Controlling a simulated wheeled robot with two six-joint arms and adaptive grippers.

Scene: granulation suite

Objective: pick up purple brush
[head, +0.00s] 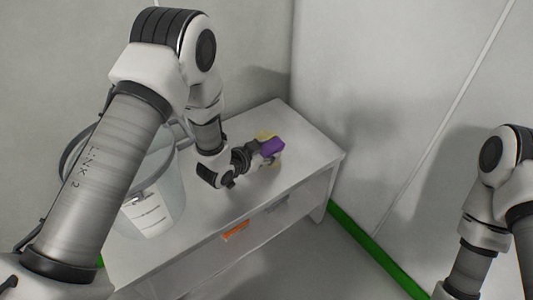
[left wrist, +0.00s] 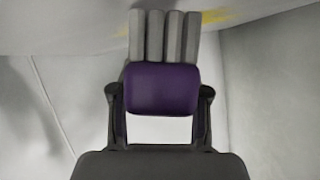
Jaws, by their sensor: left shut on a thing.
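The purple brush (head: 271,146) is at the far right part of the white table in the head view. In the left wrist view, its purple block (left wrist: 162,88) lies between the two dark fingers, with grey ribbed strips (left wrist: 163,36) beyond it. My left gripper (head: 262,151) is shut on the brush; it also shows in the left wrist view (left wrist: 160,98). I cannot tell whether the brush touches the tabletop. My right arm shows at the right edge of the head view, but its gripper is out of frame.
The white table (head: 313,150) has a yellow patch (head: 265,135) near the brush. A clear bucket (head: 171,180) with a white label stands on the table's left part, behind my left arm. An orange item (head: 236,231) is below the front edge. Walls close off the back and right.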

